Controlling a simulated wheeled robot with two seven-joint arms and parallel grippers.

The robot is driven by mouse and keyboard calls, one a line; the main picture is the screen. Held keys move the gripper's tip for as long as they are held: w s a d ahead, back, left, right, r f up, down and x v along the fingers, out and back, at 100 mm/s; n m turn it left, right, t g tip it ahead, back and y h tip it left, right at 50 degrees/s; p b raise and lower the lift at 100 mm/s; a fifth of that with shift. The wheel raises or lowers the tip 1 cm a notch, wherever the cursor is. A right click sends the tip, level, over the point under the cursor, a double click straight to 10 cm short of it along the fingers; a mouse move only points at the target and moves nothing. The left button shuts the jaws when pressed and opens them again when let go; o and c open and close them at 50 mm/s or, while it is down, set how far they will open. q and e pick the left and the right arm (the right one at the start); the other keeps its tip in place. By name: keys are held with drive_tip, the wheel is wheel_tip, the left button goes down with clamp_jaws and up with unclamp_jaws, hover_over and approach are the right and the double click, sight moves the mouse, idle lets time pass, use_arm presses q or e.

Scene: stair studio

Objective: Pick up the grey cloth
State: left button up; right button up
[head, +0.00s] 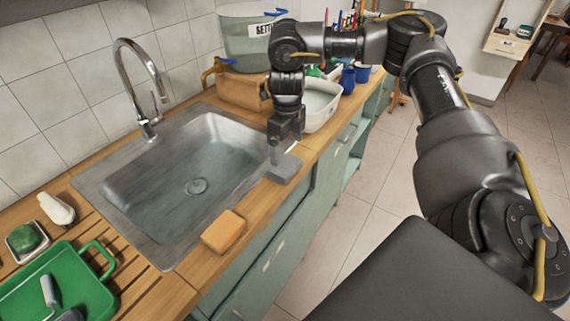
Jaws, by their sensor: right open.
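The grey cloth (285,168) lies as a small folded pad on the right front rim of the sink, by the wooden counter edge. My right gripper (276,156) is directly above it, pointing down with its jaws open. The fingertips are at or just over the cloth's left part; I cannot tell whether they touch it. My left gripper is not in view.
The steel sink (150,222) with its tap (146,95) lies left of the gripper. An orange sponge (223,232) sits on the front counter. A white basin (318,106) and a clear tub (245,45) stand behind. A green tray (62,275) is at lower left.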

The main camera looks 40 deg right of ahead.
sight(287, 165)
drive_tip(key=shift+w+f, duration=0.1)
drive_tip(key=shift+f, duration=0.85)
wheel_tip(287, 165, down, 5)
drive_tip(key=shift+r, duration=0.1)
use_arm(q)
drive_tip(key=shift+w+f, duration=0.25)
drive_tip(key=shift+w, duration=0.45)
use_arm(e)
drive_tip(key=shift+c, duration=0.3)
drive_tip(key=c, duration=0.6)
drive_tip(key=shift+r, duration=0.1)
